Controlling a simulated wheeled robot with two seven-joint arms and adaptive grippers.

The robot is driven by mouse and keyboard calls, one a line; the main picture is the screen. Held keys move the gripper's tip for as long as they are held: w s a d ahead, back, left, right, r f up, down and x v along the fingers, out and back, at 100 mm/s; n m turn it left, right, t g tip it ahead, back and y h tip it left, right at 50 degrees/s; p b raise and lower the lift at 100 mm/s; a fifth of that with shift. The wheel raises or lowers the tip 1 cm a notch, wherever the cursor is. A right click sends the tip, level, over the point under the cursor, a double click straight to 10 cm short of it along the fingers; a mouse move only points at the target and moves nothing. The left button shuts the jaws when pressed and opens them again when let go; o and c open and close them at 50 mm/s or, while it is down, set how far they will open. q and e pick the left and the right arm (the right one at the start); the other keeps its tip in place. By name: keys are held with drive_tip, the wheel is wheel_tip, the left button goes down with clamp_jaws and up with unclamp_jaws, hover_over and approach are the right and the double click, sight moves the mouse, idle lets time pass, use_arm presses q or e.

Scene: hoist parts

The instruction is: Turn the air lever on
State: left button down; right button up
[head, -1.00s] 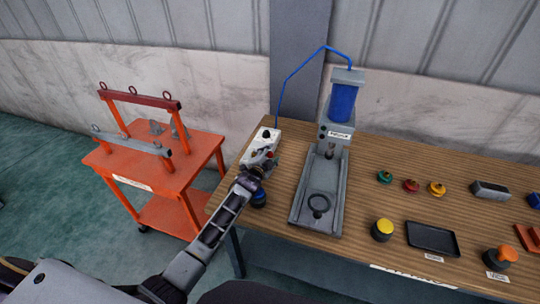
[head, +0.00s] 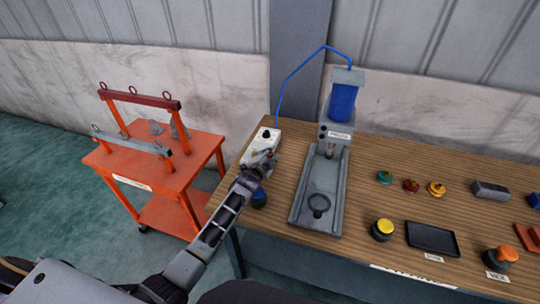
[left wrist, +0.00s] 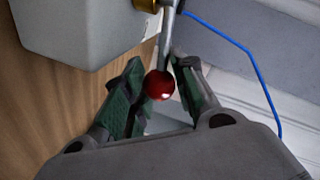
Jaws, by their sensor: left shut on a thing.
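The air lever is a thin metal rod with a red ball knob (left wrist: 159,85); in the left wrist view it hangs from a fitting beside a pale box. In the head view this white box (head: 259,146) stands at the table's left end, with a black knob on top and a blue hose rising behind it. My left gripper (head: 264,162) is at the box's front right and hides most of the lever there. In the left wrist view its green-padded fingers (left wrist: 160,92) are on either side of the red knob, shut on the lever. My right gripper is out of view.
A press with a blue cylinder (head: 343,101) stands right of the box on the wooden table (head: 376,166). A blue-topped button (head: 259,197) is close below my left gripper. An orange cart (head: 178,166) stands left. Colored parts and a black tray (head: 432,239) lie right.

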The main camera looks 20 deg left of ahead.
use_arm(q)
drive_tip(key=shift+d+f, duration=0.1)
drive_tip(key=shift+w+n+y+b, duration=0.25)
drive_tip(key=shift+n+y+b, duration=0.25)
drive_tip(key=shift+b, duration=0.2)
drive_tip(key=shift+w+n+y+b, duration=0.35)
drive_tip(key=shift+n+y+b, duration=0.35)
drive_tip(key=shift+b, duration=0.55)
drive_tip(key=c, duration=1.1)
unclamp_jaws()
drive_tip(key=shift+c, duration=0.2)
drive_tip(key=shift+s+y, duration=0.1)
drive_tip(key=shift+y, duration=0.2)
